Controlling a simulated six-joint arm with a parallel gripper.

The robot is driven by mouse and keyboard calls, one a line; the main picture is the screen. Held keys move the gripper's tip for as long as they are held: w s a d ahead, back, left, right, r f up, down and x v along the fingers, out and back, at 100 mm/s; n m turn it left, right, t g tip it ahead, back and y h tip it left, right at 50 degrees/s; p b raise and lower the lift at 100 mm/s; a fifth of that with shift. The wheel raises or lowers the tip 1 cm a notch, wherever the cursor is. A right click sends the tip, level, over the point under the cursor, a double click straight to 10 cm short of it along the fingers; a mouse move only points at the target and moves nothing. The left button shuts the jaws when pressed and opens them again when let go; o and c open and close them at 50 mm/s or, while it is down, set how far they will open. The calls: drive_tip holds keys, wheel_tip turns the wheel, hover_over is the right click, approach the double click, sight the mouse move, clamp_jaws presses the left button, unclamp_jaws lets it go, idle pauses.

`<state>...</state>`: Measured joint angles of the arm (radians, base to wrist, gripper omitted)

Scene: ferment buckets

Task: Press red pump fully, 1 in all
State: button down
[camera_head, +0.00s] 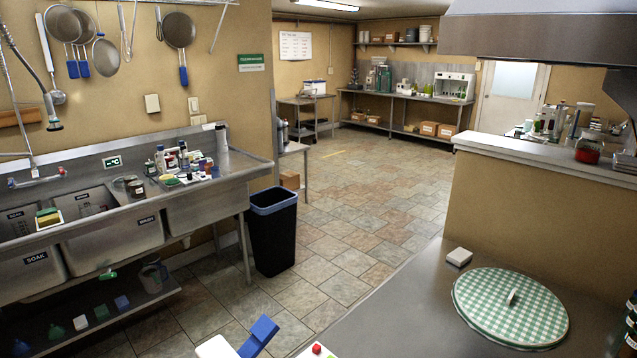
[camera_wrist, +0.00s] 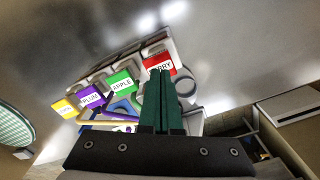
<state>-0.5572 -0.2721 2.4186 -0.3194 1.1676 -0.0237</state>
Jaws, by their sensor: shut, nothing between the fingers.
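In the wrist view my gripper (camera_wrist: 161,75) is shut and empty, its two dark green fingers side by side. Their tips overlap the lower edge of a red label (camera_wrist: 158,63) whose visible letters end in "RRY". The label is on one of several pale containers in a row, and the fingers hide part of it. I cannot tell whether the tips touch anything there. No red pump head is clear in this view. In the head view a small red knob (camera_head: 317,349) shows on a pale thing cut off by the bottom edge. My gripper does not show clearly there.
Left of the red label are a green APPLE label (camera_wrist: 121,86), a purple PLUM label (camera_wrist: 91,98) and a yellow label (camera_wrist: 64,107). A blue piece (camera_head: 259,336) stands beside the red knob. A green checked round cover (camera_head: 510,325) lies on the right counter.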

wheel_tip(320, 180, up, 6)
idle(0.5)
drive_tip(key=s+d+f+m+y, duration=0.1)
drive_tip(key=s+d+f+m, duration=0.3)
drive_tip(key=d+m, duration=0.3)
drive_tip(key=shift+f+m+y, duration=0.35)
drive_tip(key=shift+m+y, duration=0.05)
drive_tip(key=shift+m, duration=0.4)
